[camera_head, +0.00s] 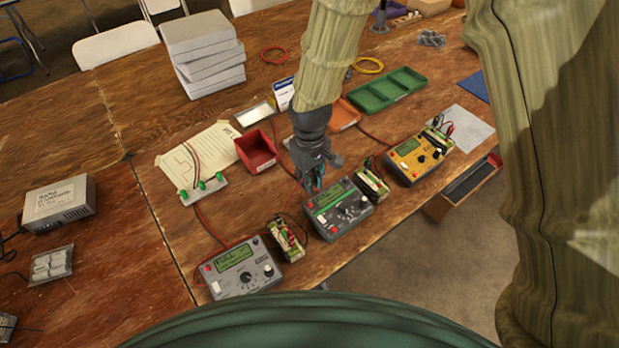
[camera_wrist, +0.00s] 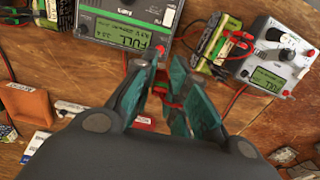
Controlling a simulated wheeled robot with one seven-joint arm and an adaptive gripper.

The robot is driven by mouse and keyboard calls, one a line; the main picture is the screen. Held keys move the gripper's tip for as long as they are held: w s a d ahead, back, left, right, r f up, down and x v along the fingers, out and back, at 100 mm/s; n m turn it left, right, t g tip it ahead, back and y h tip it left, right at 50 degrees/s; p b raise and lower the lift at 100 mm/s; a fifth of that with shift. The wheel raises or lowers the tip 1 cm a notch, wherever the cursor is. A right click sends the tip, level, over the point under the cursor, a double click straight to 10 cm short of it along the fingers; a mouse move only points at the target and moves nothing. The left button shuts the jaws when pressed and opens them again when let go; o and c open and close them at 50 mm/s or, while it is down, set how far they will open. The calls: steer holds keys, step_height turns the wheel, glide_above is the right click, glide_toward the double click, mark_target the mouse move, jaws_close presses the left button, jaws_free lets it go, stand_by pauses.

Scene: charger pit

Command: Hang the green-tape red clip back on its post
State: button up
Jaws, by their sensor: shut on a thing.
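My gripper (camera_head: 316,184) hangs just behind the green-and-grey charger (camera_head: 337,208) in the head view. In the wrist view, its teal-padded fingers (camera_wrist: 170,78) are shut on a small red clip (camera_wrist: 172,99), mostly hidden between the pads. A red lead (camera_wrist: 236,98) runs near the fingers. The green-and-grey charger (camera_wrist: 125,27) lies beyond the fingertips, its display reading FULL. A white strip with several green posts (camera_head: 203,187) stands at the left on paper, with thin wires by it. I cannot tell which post belongs to the clip.
A grey charger (camera_head: 240,268) and a yellow charger (camera_head: 418,158) flank the middle one. Battery packs (camera_head: 287,238) stand between them. A red bin (camera_head: 256,151), orange tray (camera_head: 344,115) and green tray (camera_head: 386,91) lie behind. The wood at left is partly clear.

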steer(key=shift+f, duration=0.15)
steer(key=shift+f+b, duration=1.45)
steer(key=shift+f, duration=1.85)
steer(key=shift+f+p, duration=0.2)
steer(key=shift+p, duration=0.35)
stand_by(0.3)
steer(key=o, duration=0.9)
steer(key=shift+c, duration=0.2)
steer(key=shift+o, duration=1)
steer(key=shift+r, duration=0.2)
